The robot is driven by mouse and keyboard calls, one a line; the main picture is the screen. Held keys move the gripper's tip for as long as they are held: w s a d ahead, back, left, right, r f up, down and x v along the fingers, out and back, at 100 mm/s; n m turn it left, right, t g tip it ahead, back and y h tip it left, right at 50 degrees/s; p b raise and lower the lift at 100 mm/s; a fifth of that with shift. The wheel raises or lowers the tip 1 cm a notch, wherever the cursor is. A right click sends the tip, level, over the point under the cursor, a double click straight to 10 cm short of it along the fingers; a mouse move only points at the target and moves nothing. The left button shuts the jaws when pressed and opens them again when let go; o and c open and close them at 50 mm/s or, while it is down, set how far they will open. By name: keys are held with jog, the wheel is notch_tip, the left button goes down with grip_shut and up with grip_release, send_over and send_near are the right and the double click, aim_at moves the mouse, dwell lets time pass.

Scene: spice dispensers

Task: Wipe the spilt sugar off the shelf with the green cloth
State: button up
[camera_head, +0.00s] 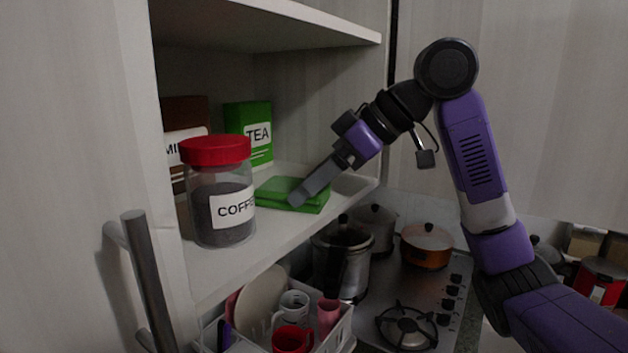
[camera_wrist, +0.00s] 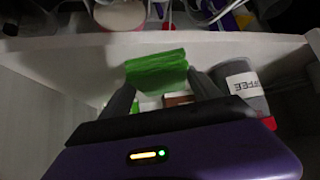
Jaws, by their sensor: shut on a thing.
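The green cloth (camera_head: 272,187) lies folded as a flat pad on the white shelf (camera_head: 258,243), right of the coffee jar. My gripper (camera_head: 299,197) reaches in from the right, tilted down, with its fingers at the cloth. In the wrist view the cloth (camera_wrist: 157,66) sits between the two fingertips (camera_wrist: 161,80), and the gripper is shut on it. I cannot make out any spilt sugar; white grains would hardly show on the white shelf, and the cloth and jar hide part of it.
A red-lidded coffee jar (camera_head: 218,190) stands at the shelf's left front. A green tea box (camera_head: 249,135) and a brown box (camera_head: 185,112) stand behind. An upper shelf (camera_head: 265,22) hangs above. Below are a dish rack (camera_head: 344,327) and a stove with pots (camera_head: 427,245).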

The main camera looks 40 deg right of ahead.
aim_at(324, 190)
jog(key=shift+w+a+p, duration=0.2)
jog(key=shift+w+a, duration=0.4)
jog(key=shift+a, duration=0.3)
jog(key=shift+w+a+p, duration=0.2)
jog(key=shift+w+a, duration=0.35)
jog(key=shift+a, duration=0.3)
jog(key=shift+d, duration=0.2)
jog(key=shift+w+d+f+p, duration=0.1)
jog(key=shift+w+d+p, duration=0.1)
jog(key=shift+d, duration=0.5)
jog(key=shift+w+d+f+p, duration=0.1)
jog(key=shift+d+p, duration=0.05)
jog(key=shift+d, duration=0.5)
jog(key=shift+w+d+r+p, duration=0.1)
jog(key=shift+w+d+p, duration=0.1)
jog(key=shift+d, duration=0.55)
jog(key=shift+w+d+p, duration=0.1)
jog(key=shift+d+p, duration=0.1)
jog(key=shift+d, duration=0.55)
jog(key=shift+s+d+r, duration=0.1)
jog(key=shift+s+d, duration=0.05)
jog(key=shift+s, duration=0.65)
jog(key=shift+s+d+r, duration=0.1)
jog(key=shift+s, duration=0.7)
